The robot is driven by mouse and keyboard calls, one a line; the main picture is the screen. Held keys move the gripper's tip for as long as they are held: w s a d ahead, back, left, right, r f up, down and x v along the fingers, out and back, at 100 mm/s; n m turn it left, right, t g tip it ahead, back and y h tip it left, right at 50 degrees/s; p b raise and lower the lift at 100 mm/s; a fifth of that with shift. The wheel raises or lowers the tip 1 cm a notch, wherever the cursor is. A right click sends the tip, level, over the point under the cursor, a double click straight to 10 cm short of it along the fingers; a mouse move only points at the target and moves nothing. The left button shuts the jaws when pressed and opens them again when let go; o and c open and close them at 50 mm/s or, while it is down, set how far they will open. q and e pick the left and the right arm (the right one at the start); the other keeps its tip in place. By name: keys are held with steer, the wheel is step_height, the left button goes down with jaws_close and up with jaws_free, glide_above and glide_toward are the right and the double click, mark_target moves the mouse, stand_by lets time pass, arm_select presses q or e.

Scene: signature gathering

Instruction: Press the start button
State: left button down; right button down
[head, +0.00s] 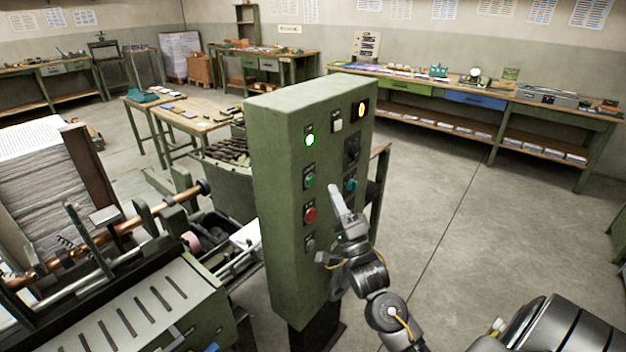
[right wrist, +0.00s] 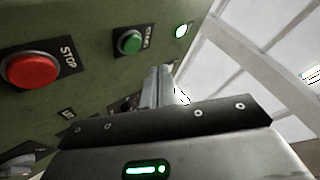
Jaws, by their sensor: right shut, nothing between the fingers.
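The green button (head: 309,181) sits on the front of a green control cabinet (head: 284,190), above the red button (head: 310,214). In the right wrist view the green button (right wrist: 130,42) is at upper centre, with a small label too blurred to read. The red button (right wrist: 30,70) there is labelled STOP. My right gripper (head: 335,188) is shut and empty, in front of the cabinet and to the right of the green button in the head view. Its fingers (right wrist: 158,85) point toward the panel below the green button in the wrist view, apart from it. My left gripper is not in view.
A lit white lamp (head: 309,140), a lit orange indicator (head: 361,109) and a black rotary switch (head: 351,150) share the panel. A machine with rollers (head: 130,225) stands left of the cabinet. Open floor (head: 450,220) lies to the right, before a long workbench (head: 480,100).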

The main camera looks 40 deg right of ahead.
steer(key=shift+s+d, duration=0.15)
steer(key=shift+s, duration=0.4)
steer(key=shift+s+d, duration=0.15)
steer(key=shift+s, duration=0.35)
